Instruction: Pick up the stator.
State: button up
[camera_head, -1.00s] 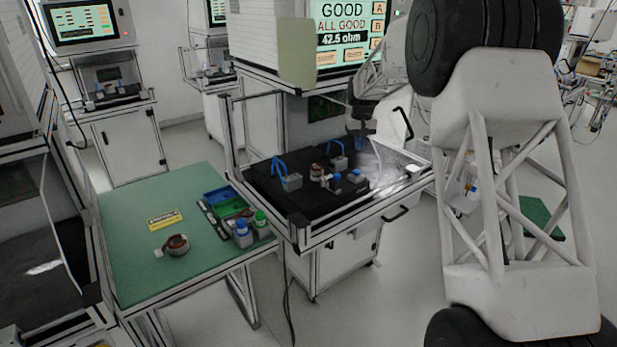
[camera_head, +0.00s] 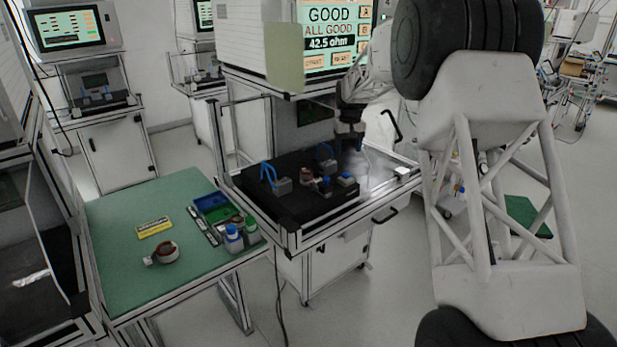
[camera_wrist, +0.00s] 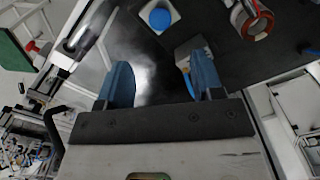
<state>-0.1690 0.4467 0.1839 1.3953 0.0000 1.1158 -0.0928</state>
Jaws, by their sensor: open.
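A stator (camera_head: 307,176), a ring with reddish copper winding, sits on the black work surface of the test station. It also shows at the top right of the wrist view (camera_wrist: 250,18). Another stator (camera_head: 166,252) lies on the green table at the left. My gripper (camera_wrist: 162,82) is open, with two blue fingers apart and nothing between them. In the head view my gripper (camera_head: 351,158) is above the right part of the black surface, to the right of the stator there. Its fingertips are small and blurred in that view.
Grey blocks with blue handles (camera_head: 281,186) and blue-topped blocks (camera_head: 345,180) stand around the stator on the black surface. The green table (camera_head: 120,285) holds a yellow label, coloured bins (camera_head: 210,202) and bottles (camera_head: 233,238).

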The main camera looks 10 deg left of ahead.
jog(key=o, duration=0.3)
jog(key=n, duration=1.1)
send_near(310, 177)
jog(key=shift+w+a+f, duration=0.7)
jog(key=shift+w+f, duration=0.05)
jog(key=shift+w, duration=0.05)
jog(key=shift+f, duration=0.1)
jog(key=shift+f, duration=1.2)
jog(key=shift+f, duration=0.1)
jog(key=shift+w+f, duration=0.1)
jog(key=shift+f, duration=2.4)
